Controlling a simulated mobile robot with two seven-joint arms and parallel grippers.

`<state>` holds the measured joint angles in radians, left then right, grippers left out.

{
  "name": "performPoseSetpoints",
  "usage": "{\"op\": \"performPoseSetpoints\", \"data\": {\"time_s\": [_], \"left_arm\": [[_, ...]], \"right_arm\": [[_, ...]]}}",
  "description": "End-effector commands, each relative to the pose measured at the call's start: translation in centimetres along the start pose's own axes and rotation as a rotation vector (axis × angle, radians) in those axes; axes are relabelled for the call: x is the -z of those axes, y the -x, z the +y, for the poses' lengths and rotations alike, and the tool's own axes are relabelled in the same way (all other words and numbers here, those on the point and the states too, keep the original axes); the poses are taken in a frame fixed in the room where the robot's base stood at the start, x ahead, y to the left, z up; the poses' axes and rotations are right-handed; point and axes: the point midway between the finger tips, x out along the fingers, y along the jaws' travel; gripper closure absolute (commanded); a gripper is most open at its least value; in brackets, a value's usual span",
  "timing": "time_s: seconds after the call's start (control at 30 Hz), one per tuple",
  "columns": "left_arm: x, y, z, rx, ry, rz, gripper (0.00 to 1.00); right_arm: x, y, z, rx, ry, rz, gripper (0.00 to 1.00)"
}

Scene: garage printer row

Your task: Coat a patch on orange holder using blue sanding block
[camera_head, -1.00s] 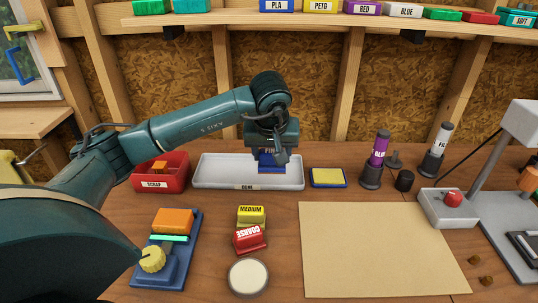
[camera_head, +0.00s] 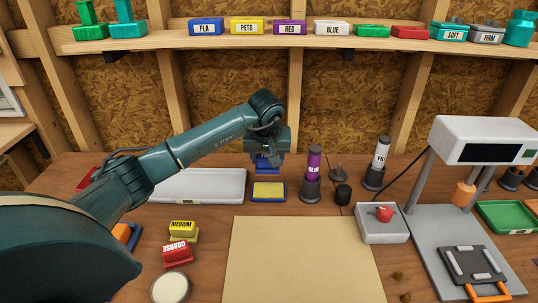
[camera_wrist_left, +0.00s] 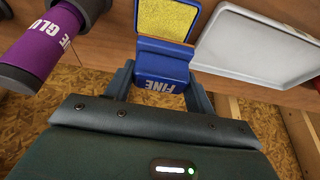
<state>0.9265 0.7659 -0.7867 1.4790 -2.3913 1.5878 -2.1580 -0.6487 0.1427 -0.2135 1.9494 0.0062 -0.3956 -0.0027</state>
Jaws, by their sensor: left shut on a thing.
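My left gripper (camera_head: 267,157) is shut on the blue sanding block (camera_head: 267,168), which is held upright just behind the blue-framed yellow pad (camera_head: 269,191). In the left wrist view the block (camera_wrist_left: 162,72) shows the word FINE between the fingers, with the yellow pad (camera_wrist_left: 165,18) close beyond it. I cannot tell whether block and pad touch. An orange holder (camera_head: 122,232) shows only in part at the left, mostly hidden behind my left arm. My right gripper is not in view.
A white tray (camera_head: 200,185) lies left of the pad. The purple glue bottle (camera_head: 314,165) stands close to its right. Yellow MEDIUM (camera_head: 183,229) and red COARSE (camera_head: 177,251) blocks and a round pale dish (camera_head: 171,288) sit in front. A bare tan mat (camera_head: 300,262) fills the middle.

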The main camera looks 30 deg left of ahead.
Motion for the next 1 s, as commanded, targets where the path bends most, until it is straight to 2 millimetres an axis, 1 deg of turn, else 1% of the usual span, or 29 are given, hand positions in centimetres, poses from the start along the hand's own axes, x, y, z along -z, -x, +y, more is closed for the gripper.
{"op": "performPoseSetpoints", "data": {"time_s": [0.27,0.47,0.6,0.8,1.0], "left_arm": [[-0.1,-0.7,-0.1,0.002,-0.002,-0.001,0.64],[-0.7,-2.2,0.0,0.001,-0.001,-0.002,0.64],[-1.4,-3.8,-0.1,0.001,-0.001,-0.002,0.64],[-2.1,-5.4,-0.1,0.001,-0.002,-0.002,0.64],[-2.2,-5.8,-0.1,0.001,-0.002,0.0,0.64]], "right_arm": [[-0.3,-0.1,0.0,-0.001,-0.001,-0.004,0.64],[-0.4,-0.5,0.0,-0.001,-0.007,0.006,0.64],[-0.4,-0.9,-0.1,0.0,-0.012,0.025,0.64],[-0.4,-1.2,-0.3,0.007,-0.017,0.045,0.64],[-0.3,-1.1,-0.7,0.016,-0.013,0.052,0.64]]}}
